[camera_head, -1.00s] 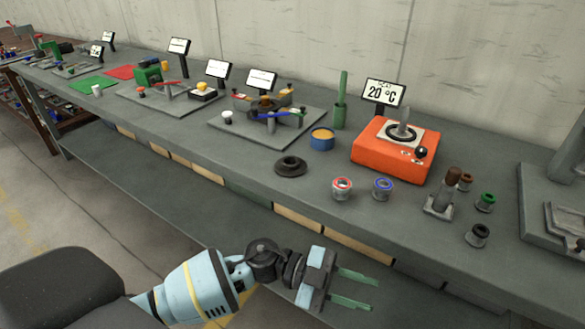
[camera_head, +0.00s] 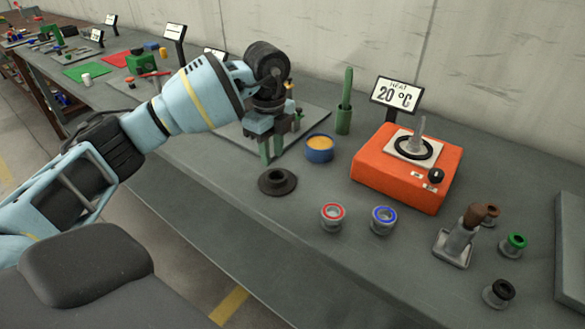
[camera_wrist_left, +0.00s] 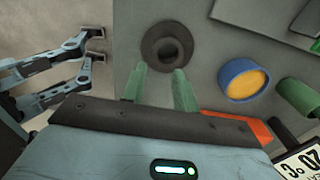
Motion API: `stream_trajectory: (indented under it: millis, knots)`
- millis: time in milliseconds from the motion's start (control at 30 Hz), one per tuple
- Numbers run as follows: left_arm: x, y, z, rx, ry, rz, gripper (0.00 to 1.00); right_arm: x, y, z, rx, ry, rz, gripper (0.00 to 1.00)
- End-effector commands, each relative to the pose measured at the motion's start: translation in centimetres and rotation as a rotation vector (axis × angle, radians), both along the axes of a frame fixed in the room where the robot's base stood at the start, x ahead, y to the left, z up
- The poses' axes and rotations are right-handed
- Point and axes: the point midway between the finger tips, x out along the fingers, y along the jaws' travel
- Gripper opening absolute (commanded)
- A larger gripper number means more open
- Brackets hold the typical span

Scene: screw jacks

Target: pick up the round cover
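The round cover, seen as a dark flanged disc with a raised centre ring (camera_head: 277,182), lies flat on the grey bench near its front edge. It also shows in the left wrist view (camera_wrist_left: 175,47), just beyond my fingertips. My left gripper (camera_head: 270,152) points down above the bench, just behind the cover in the head view. In the left wrist view its two green fingers (camera_wrist_left: 160,78) are spread apart with nothing between them. The fingers appear close to the cover's edge; whether they touch it is unclear. My right gripper is not in view.
A blue cup with an orange top (camera_head: 319,148) stands close to the right of my left gripper. An orange hot plate (camera_head: 407,167), a green holder (camera_head: 344,115), and red-ringed (camera_head: 333,217) and blue-ringed (camera_head: 383,220) pieces stand farther right. My arm covers the fixture board behind.

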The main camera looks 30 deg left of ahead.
Motion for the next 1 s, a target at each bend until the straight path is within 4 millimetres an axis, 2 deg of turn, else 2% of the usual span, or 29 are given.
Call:
stream_trajectory:
  millis: [67,200,367,500,733,1000]
  knots:
    - [0.0,0.4,0.2,0.013,0.0,0.012,0.29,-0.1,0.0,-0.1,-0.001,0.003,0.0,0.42]
    - [0.0,0.4,0.2,0.014,0.0,0.014,0.29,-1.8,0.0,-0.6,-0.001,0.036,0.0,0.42]
    - [0.0,0.4,-1.0,0.012,0.002,0.012,0.29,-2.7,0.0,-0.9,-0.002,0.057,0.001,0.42]
    - [-0.1,0.3,-2.3,0.011,0.002,0.011,0.29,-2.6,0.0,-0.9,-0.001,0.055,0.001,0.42]
    - [-0.1,0.3,-3.1,0.011,0.001,0.011,0.29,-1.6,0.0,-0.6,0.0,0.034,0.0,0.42]
    - [-0.2,0.2,-6.8,0.011,0.001,0.011,0.29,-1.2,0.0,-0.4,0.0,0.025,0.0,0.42]
